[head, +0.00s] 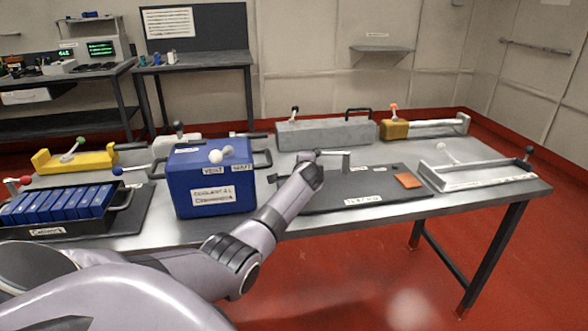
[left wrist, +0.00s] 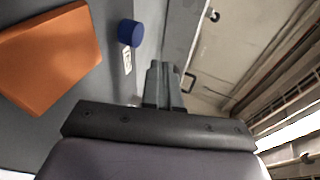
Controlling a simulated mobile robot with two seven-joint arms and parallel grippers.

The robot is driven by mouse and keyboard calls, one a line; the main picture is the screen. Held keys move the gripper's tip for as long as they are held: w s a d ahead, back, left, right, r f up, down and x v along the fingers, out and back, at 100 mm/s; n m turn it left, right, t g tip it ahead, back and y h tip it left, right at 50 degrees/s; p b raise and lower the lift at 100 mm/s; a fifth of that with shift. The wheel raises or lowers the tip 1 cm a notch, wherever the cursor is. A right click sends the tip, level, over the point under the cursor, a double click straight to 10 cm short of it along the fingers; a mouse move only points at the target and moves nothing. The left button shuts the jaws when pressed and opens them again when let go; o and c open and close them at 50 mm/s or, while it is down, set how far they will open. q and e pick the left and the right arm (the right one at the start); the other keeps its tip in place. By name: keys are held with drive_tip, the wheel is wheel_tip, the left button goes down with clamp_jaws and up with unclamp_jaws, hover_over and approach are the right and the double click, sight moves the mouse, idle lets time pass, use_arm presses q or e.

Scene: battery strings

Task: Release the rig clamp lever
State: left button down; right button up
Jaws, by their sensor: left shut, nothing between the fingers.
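The test rig is a dark plate (head: 385,198) on the steel table, with an orange pad (head: 408,181) on its right side. A grey bar on a short post (head: 346,162) stands near its back edge; I cannot tell for sure whether it is the clamp lever. My left gripper (head: 308,157) is over the rig's left part, its fingers partly hidden by my arm. The left wrist view shows its fingers (left wrist: 163,85) shut and empty. A blue knob (left wrist: 129,33) is ahead of them, apart from them, with the orange pad (left wrist: 48,55) to the left. My right gripper is not in view.
A blue labelled box (head: 210,188) stands close left of my forearm. A grey case (head: 325,134) and a yellow-brown clamp block (head: 394,130) stand behind. A pale fixture with levers (head: 478,178) lies to the right. A tray of blue cells (head: 60,206) is at far left.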

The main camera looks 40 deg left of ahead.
use_arm(q)
drive_tip(key=shift+s+d+r+p, duration=0.1)
drive_tip(key=shift+s+d+p, duration=0.05)
drive_tip(key=shift+s+p, duration=0.15)
drive_tip(key=shift+s+d+r+p, duration=0.1)
drive_tip(key=shift+s+p, duration=0.05)
drive_tip(key=shift+s, duration=0.2)
drive_tip(key=shift+s+d+r+p, duration=0.2)
drive_tip(key=shift+s+d+p, duration=0.05)
drive_tip(key=shift+s, duration=0.3)
drive_tip(key=shift+s+d+r+p, duration=0.2)
drive_tip(key=shift+s, duration=0.3)
drive_tip(key=shift+s+d+r+p, duration=0.15)
drive_tip(key=shift+s+d+r, duration=0.1)
drive_tip(key=shift+s, duration=0.45)
drive_tip(key=shift+s+d+r+p, duration=0.15)
drive_tip(key=shift+s+d+r, duration=0.15)
drive_tip(key=shift+s, duration=0.35)
drive_tip(key=shift+s+d+r+p, duration=0.15)
drive_tip(key=shift+s+d+r, duration=0.1)
drive_tip(key=shift+s, duration=0.45)
